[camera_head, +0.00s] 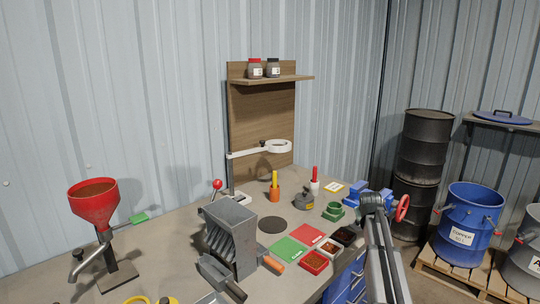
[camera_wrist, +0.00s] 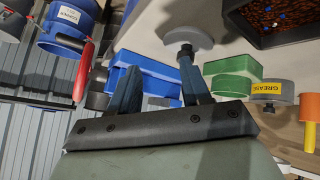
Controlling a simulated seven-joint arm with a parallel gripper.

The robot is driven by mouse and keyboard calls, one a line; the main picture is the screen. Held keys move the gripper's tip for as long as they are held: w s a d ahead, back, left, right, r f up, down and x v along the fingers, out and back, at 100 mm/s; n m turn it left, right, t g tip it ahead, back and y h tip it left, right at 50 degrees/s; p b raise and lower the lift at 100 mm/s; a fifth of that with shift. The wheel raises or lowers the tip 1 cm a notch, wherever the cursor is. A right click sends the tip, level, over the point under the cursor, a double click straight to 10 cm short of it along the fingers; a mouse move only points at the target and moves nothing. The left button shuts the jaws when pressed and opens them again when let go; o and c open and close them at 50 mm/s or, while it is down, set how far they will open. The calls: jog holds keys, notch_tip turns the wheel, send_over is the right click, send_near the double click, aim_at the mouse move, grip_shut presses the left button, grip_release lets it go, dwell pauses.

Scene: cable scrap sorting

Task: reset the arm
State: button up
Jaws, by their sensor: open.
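My gripper (camera_head: 372,199) is at the right side of the workbench in the head view, close to the blue vise (camera_head: 350,193). In the wrist view, the two dark fingers of my gripper (camera_wrist: 158,72) stand apart with nothing held between them. The blue vise (camera_wrist: 148,70) shows behind the fingers there. My arm reaches up from the bottom right of the head view and hides part of the bench's right edge and of the vise.
On the workbench (camera_head: 180,245) stand a red funnel (camera_head: 94,203), a grey slotted machine (camera_head: 231,238), a green pot (camera_head: 333,211) and a grease tin (camera_head: 303,202). Several small bins line the front right. A blue copper drum (camera_head: 467,225) and black barrels (camera_head: 424,150) stand at right.

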jog(key=s+d+f+m+g+h, duration=0.1)
jog(key=s+d+f+m, duration=0.2)
jog(key=s+d+f, duration=0.5)
jog(key=s+d+f+m+g+h, duration=0.15)
jog(key=s+d+f, duration=0.35)
jog(key=s+d, duration=0.55)
jog(key=s+a+f+n+g+y, duration=0.1)
jog(key=s+a+f+g+y, duration=0.1)
jog(key=s+a+f, duration=0.55)
jog(key=s+a+f+g+y, duration=0.15)
jog(key=s+a+f, duration=0.35)
jog(key=a+f, duration=0.55)
jog(key=s+a+f+n+g+y, duration=0.1)
jog(key=s+a+f+g+y, duration=0.1)
jog(key=s+a+f, duration=0.7)
jog(key=s+a+f+g, duration=0.2)
jog(key=s+a+f, duration=0.1)
jog(key=s, duration=0.5)
jog(key=s+a+f+n+g, duration=0.1)
jog(key=s+a+f, duration=0.3)
jog(key=s, duration=0.5)
jog(key=s+a+f+n+g, duration=0.1)
jog(key=s+a+f+g, duration=0.2)
jog(key=s, duration=0.6)
jog(key=shift+a+f+g, duration=0.2)
jog(key=shift+a+g, duration=0.3)
jog(key=shift+a, duration=0.65)
